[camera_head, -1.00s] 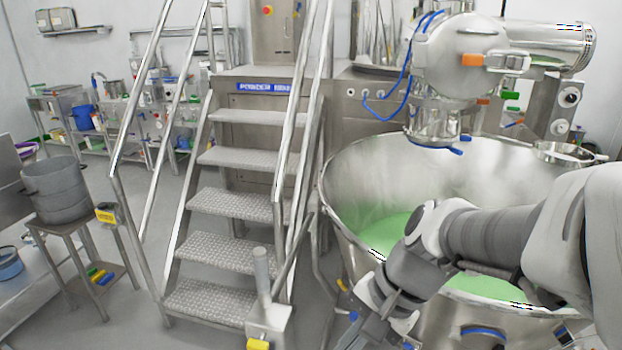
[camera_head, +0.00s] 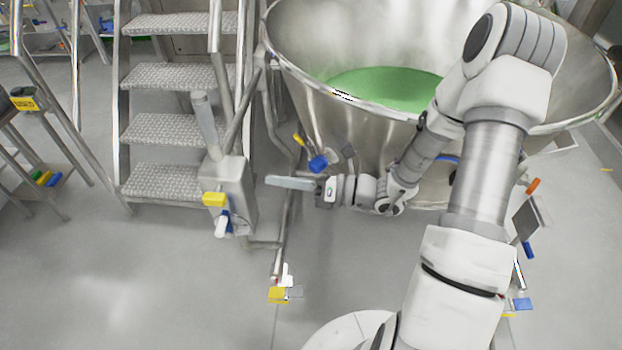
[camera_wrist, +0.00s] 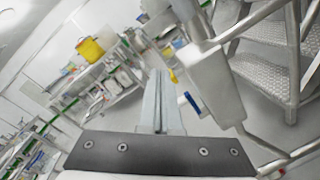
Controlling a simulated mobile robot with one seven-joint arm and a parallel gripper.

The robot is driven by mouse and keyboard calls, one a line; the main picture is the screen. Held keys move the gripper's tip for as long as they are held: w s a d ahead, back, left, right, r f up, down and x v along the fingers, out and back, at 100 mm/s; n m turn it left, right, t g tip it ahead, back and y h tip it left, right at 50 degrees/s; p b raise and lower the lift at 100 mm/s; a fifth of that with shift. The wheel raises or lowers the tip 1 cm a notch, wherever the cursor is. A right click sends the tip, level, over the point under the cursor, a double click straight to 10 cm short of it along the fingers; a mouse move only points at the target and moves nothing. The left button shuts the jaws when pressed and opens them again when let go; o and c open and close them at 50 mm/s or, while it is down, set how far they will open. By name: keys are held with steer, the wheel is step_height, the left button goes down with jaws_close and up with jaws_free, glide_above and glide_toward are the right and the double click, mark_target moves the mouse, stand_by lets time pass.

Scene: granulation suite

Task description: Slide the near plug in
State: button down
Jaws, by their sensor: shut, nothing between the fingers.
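My gripper (camera_head: 270,181) is shut and empty, its long grey fingers held level and pointing left toward a grey metal post box (camera_head: 230,190). In the wrist view, my gripper (camera_wrist: 159,75) has its fingers together, with the box (camera_wrist: 213,85) to the right. A yellow block (camera_head: 214,199) and a blue-and-white handle (camera_head: 223,222) sit on the box's front. Another yellow block (camera_head: 278,295), with a white piece and a grey tab, sits low at the foot of a thin pipe, nearer to me. I cannot tell which is the near plug.
A large steel bowl (camera_head: 310,100) with green powder (camera_head: 385,88) stands behind my arm. Metal steps (camera_head: 165,130) are at the left. A blue-handled fitting (camera_head: 318,163) is just above my gripper. The floor (camera_head: 120,280) at the lower left is clear.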

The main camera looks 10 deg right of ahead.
mark_target(321, 169)
steer(key=w+d+f+m+t+h+b, duration=0.25)
steer(key=d+f+m+t+h, duration=0.25)
steer(key=f+m, duration=0.5)
steer(key=w+d+f+m+t+h+b, duration=0.25)
steer(key=d+f+m+t+h, duration=0.3)
steer(key=f+m, duration=0.4)
steer(key=w+b, duration=0.4)
steer(key=w, duration=0.8)
steer(key=shift+w+d+f+g, duration=0.15)
steer(key=shift+d+f+g, duration=0.05)
steer(key=shift+g, duration=0.15)
steer(key=shift+w+d+r+p, duration=0.1)
steer(key=shift+w+d+p, duration=0.15)
steer(key=shift+w+d, duration=0.25)
steer(key=shift+w+d+r+p, duration=0.1)
steer(key=shift+w+d+p, duration=0.15)
steer(key=shift+d, duration=0.4)
steer(key=shift+w+d+f, duration=0.15)
steer(key=shift+w+d, duration=0.15)
steer(key=shift+d, duration=0.2)
